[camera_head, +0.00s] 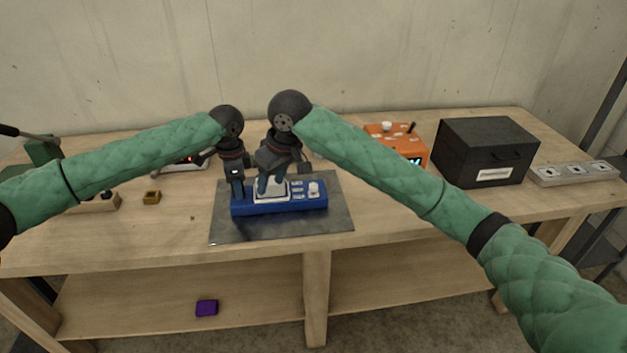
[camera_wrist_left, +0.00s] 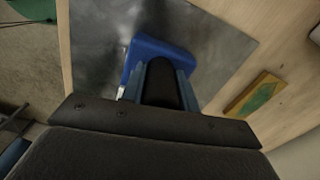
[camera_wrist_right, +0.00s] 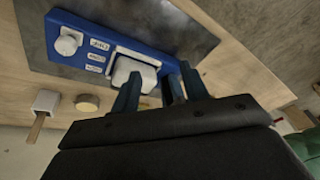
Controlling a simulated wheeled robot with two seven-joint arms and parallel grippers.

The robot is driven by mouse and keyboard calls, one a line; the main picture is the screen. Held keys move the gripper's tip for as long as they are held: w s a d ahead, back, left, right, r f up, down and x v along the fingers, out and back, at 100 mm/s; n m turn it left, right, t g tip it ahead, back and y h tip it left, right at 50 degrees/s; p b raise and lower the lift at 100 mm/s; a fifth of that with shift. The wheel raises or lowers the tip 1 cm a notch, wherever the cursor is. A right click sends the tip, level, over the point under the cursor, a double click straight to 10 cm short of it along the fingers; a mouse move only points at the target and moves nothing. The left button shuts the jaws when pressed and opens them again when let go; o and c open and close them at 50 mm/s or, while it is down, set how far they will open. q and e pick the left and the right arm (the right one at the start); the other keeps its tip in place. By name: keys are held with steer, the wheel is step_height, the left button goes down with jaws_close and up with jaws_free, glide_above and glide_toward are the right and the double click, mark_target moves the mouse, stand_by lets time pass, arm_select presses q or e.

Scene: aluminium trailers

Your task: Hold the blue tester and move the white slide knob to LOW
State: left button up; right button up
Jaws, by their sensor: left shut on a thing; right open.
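The blue tester (camera_head: 290,207) lies on a dark grey mat on the bench. It also shows in the right wrist view (camera_wrist_right: 165,62). My left gripper (camera_head: 238,194) is shut on its left end, and the left wrist view shows the blue end (camera_wrist_left: 150,48) at the fingers. The white slide knob (camera_wrist_right: 140,70) sits in a white-framed panel, beside a column of small white labels. My right gripper (camera_wrist_right: 158,88) is open close to this knob; I cannot tell whether it touches. In the head view, the right gripper (camera_head: 268,186) partly hides the knob.
A round white knob (camera_head: 314,189) stands at the tester's right end. The mat (camera_head: 285,228) has free room in front. An orange device (camera_head: 400,145), a black box (camera_head: 485,150) and a socket strip (camera_head: 575,173) stand to the right. A small brass-coloured block (camera_head: 152,197) lies left.

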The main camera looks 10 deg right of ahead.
mark_target(314, 184)
steer(key=w+d+r+g+h, duration=0.1)
steer(key=w+d+r+h, duration=0.15)
steer(key=d, duration=0.25)
steer(key=w+d+r+g+h, duration=0.1)
steer(key=w+d+r, duration=0.2)
steer(key=d, duration=0.3)
steer(key=shift+y, duration=0.25)
steer(key=f, duration=1.1)
steer(key=shift+w+a+f, duration=0.1)
steer(key=shift+w+f, duration=0.1)
steer(key=shift+f, duration=0.05)
steer(key=shift+c, duration=0.3)
